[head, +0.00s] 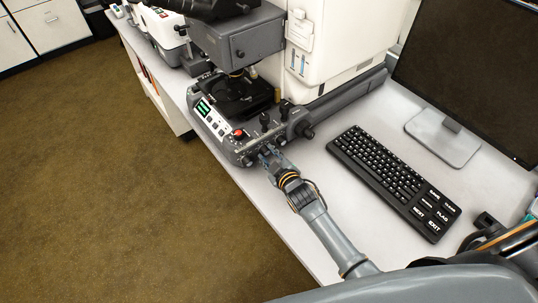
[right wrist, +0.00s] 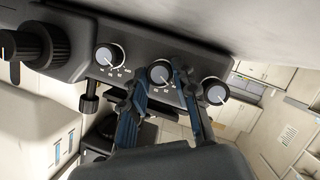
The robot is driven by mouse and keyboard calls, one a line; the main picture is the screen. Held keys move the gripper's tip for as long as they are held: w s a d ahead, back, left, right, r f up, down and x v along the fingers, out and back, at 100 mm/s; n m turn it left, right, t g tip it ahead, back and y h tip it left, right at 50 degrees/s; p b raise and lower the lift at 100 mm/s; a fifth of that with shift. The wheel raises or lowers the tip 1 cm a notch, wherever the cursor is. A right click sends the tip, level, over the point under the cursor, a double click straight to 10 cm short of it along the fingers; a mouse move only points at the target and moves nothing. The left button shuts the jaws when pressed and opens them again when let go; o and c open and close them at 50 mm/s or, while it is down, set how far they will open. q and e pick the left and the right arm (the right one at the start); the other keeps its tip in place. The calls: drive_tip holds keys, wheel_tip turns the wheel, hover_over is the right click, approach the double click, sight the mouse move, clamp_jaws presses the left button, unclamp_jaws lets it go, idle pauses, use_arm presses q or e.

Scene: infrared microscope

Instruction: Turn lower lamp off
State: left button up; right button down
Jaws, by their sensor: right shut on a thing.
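The infrared microscope (head: 240,45) stands on the white bench, with its control base in front. My right gripper (head: 268,154) reaches the front face of this base from the lower right. In the right wrist view, three round knobs with white pointer lines show on the dark panel: a left knob (right wrist: 110,55), a middle knob (right wrist: 160,73) and a right knob (right wrist: 215,91). My right gripper (right wrist: 163,92) is shut on the middle knob, a blue-padded finger on either side of it. I cannot read which knob belongs to the lower lamp. My left gripper is out of view.
A red button (head: 239,133) and a green display (head: 204,107) sit on top of the base. A black keyboard (head: 390,180) and a monitor (head: 470,80) stand to the right. The bench between base and keyboard is clear.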

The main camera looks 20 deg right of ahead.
idle(0.3)
drive_tip(key=c, duration=1)
unclamp_jaws()
drive_tip(key=v, duration=1.2)
drive_tip(key=shift+s+f, duration=0.1)
